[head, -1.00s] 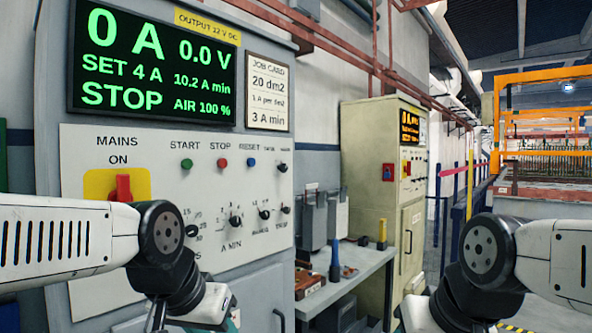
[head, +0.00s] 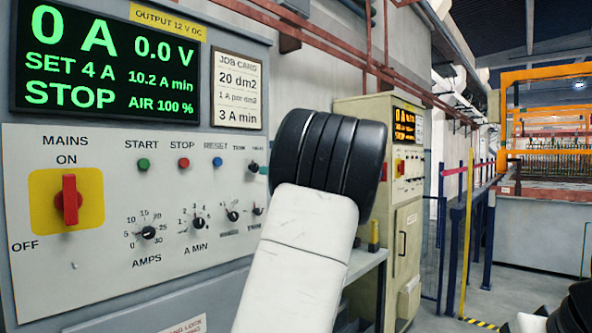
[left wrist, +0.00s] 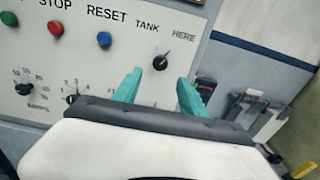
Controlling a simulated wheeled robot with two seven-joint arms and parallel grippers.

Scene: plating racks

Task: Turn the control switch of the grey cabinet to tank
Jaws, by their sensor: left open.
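The grey cabinet (head: 20,215) fills the left of the head view, with a pale control panel. Its control switch (left wrist: 160,62) is a small black knob between the labels TANK and HERE in the left wrist view. Its pointer mark leans up and right, towards HERE. The switch also shows in the head view (head: 252,167), at the edge of my arm. My left gripper (left wrist: 160,80) has two teal fingers, open and empty, one on each side just below the knob; I cannot tell whether they touch the panel. In the head view my arm mostly hides this gripper.
Blue RESET (left wrist: 104,39) and red STOP (left wrist: 55,29) buttons sit left of the switch. Small dials (head: 148,232) and a red mains switch (head: 69,199) share the panel. A beige cabinet (head: 408,240) stands beyond.

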